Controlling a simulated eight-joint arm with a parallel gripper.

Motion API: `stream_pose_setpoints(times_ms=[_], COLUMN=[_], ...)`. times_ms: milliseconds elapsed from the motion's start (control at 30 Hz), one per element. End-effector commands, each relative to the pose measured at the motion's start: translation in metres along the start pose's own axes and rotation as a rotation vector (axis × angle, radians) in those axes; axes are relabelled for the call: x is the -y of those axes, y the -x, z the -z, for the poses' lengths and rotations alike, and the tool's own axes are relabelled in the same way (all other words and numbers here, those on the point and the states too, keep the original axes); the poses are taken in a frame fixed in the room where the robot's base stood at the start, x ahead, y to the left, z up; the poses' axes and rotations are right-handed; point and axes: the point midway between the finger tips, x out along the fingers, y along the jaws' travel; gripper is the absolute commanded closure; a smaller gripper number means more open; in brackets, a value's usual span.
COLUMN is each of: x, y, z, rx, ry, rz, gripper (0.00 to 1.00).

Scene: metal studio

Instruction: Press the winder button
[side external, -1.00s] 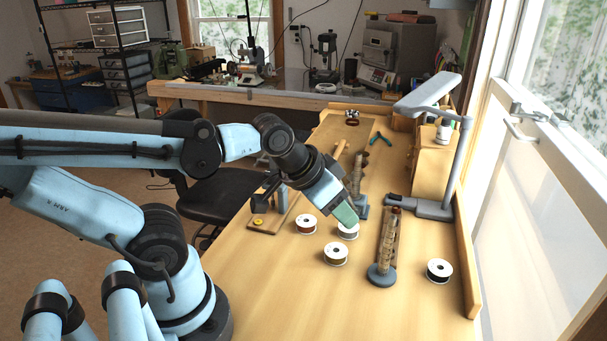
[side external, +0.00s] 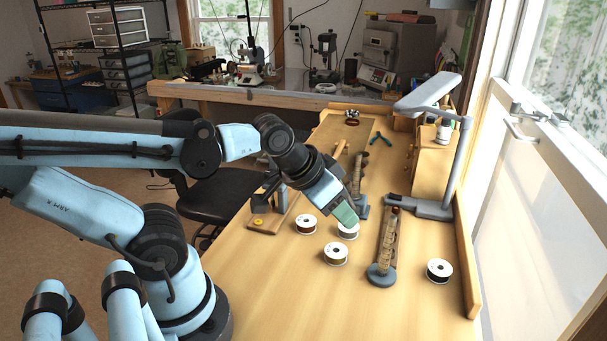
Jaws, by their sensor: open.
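The winder (side external: 282,198) stands on a small wooden base (side external: 262,229) on the bench, left of my gripper. It has a dark grey upright part. A small yellow button (side external: 258,222) sits at the near left end of the base, uncovered. My gripper (side external: 347,215) is to the right of the winder, pointing down and to the right, with its green fingertip over the spools. It is open, with nothing seen between the fingers; the gap itself is hard to see from this side. It is apart from the button.
White spools stand near the gripper: one left (side external: 306,224), one partly under the fingertip (side external: 348,231), one nearer (side external: 336,254), and one far right (side external: 439,270). A lamp (side external: 432,208) stands behind. The bench front is clear.

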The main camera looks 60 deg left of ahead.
Motion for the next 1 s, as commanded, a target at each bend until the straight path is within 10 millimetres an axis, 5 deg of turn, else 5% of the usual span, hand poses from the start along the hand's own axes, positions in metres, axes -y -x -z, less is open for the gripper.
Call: stream_pose_setpoints(times_ms=[67, 367, 800, 1000], x=[0.0, 0.029, 0.156, 0.193], y=[0.0, 0.002, 0.035, 0.053], z=[0.0, 0.001, -0.026, -0.045], rx=[0.0, 0.07, 0.419, 0.532], ry=[0.0, 0.081, 0.516, 0.68], rz=[0.0, 0.055, 0.224, 0.245], gripper=[0.57, 1.0, 1.0, 1.0])
